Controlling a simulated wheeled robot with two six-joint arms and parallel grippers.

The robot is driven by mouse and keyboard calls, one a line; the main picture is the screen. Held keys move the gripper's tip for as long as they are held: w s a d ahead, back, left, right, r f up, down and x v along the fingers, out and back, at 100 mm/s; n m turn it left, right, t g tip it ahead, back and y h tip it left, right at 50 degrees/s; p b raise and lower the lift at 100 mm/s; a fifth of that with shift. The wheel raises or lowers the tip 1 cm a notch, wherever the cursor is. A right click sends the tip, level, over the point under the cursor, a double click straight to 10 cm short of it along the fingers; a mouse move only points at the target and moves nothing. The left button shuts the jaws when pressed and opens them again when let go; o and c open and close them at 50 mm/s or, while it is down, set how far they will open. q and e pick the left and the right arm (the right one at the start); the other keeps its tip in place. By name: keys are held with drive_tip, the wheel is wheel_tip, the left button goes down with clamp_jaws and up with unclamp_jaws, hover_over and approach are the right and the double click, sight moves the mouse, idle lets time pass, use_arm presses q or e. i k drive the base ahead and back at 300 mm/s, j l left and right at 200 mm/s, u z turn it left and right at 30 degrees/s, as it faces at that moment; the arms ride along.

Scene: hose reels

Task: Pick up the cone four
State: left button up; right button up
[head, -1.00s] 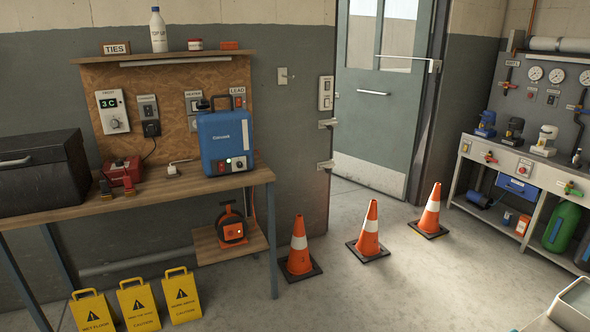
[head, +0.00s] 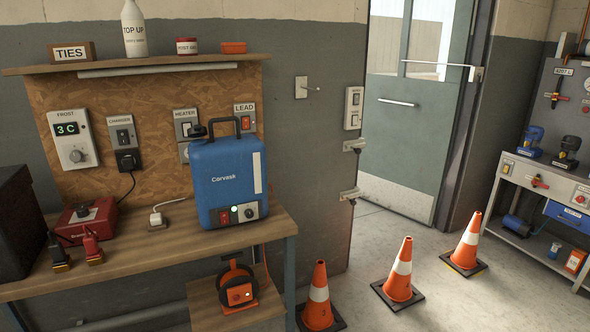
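Three orange cones with white bands and dark square bases stand upright on the floor in the head view. The nearest cone (head: 318,310) is beside the bench's lower shelf, its base partly cut off by the bottom edge. The middle cone (head: 399,278) is farther right. The farthest cone (head: 467,248) stands near the door frame, with some yellow at its base. I can read no number on any of them, so I cannot tell which is cone four. Neither of my grippers is in view.
A wooden bench (head: 180,248) on the left holds a blue unit (head: 228,180) and a red box (head: 85,222). An orange reel (head: 237,288) sits on its lower shelf. A workbench (head: 525,184) stands at the right. The grey floor between is clear around the cones.

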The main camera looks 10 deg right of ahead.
sight(397, 288)
drive_tip(key=i+l+z, duration=0.15)
drive_tip(key=i+z, duration=0.55)
drive_tip(key=z, duration=0.15)
drive_tip(key=i+z, duration=0.45)
drive_tip(key=i+l, duration=0.1)
drive_tip(key=i, duration=0.7)
